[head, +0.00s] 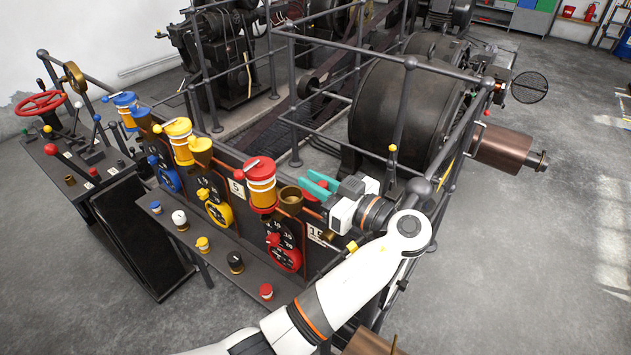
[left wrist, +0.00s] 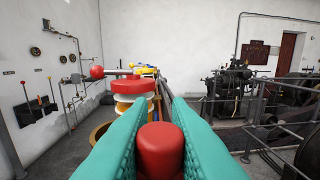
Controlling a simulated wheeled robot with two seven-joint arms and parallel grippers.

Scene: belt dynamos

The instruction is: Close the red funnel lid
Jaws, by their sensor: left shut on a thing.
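The red funnel lid shows as a red piece (head: 311,193) beside the brass funnel cup (head: 290,197) at the red station. My left gripper (head: 317,184), with teal fingers, is shut on a red rounded part of this lid (left wrist: 160,150), which sits between the fingers in the left wrist view. The fingers hide most of the lid in the head view. The brass cup looks open on top, and its rim (left wrist: 98,136) shows left of the fingers in the left wrist view. My right gripper is not in view.
A red canister (head: 262,187) with a lever on top stands directly left of the cup. Yellow (head: 180,142) and blue (head: 125,110) canisters stand farther along the panel. Grey railings (head: 398,110) and a large drum machine (head: 385,110) lie behind. Floor at right is clear.

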